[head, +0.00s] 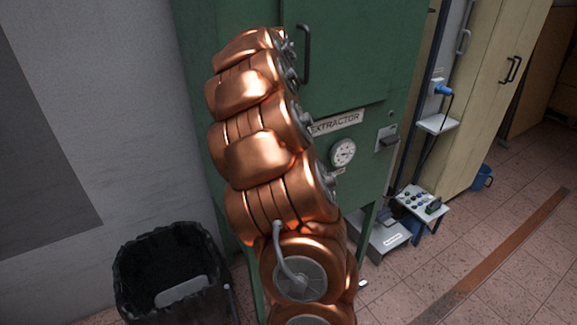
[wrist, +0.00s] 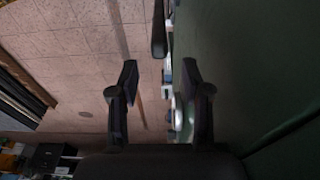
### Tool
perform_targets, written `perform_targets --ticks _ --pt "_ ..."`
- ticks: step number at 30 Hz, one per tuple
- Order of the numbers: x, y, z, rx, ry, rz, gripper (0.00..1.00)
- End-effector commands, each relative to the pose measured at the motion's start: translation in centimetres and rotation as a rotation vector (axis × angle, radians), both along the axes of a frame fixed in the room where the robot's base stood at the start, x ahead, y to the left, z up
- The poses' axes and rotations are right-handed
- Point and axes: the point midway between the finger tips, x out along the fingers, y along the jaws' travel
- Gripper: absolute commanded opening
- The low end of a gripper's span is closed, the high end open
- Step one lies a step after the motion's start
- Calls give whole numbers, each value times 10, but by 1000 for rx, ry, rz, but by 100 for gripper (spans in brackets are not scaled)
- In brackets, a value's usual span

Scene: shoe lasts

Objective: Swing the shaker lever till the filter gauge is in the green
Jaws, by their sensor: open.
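The green extractor cabinet (head: 240,12) stands behind my copper arm in the head view. Its round white gauge (head: 343,152) shows just right of my arm, below the EXTRACTOR label; the needle's zone is too small to read. A dark lever on a grey plate (head: 387,138) is right of the gauge. I cannot tell which is the shaker lever. My gripper (wrist: 160,70) is open and empty in the wrist view, beside the green cabinet face. A dark bar (wrist: 159,30) lies beyond its fingertips. The head view hides my gripper.
A black bin (head: 170,270) stands at the lower left. A small control box on a stand (head: 422,203) and a blue bucket (head: 482,178) are to the right. A beige cabinet (head: 490,90) stands behind them. Tiled floor is open at the lower right.

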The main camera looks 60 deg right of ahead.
Motion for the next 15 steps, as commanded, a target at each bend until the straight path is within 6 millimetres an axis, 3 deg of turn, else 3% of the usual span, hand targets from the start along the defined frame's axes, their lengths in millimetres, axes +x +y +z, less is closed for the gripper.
perform_targets --ticks 6,15 --pt "2 2 21 -1 1 1 48" --pt "1 3 25 -1 1 0 48"
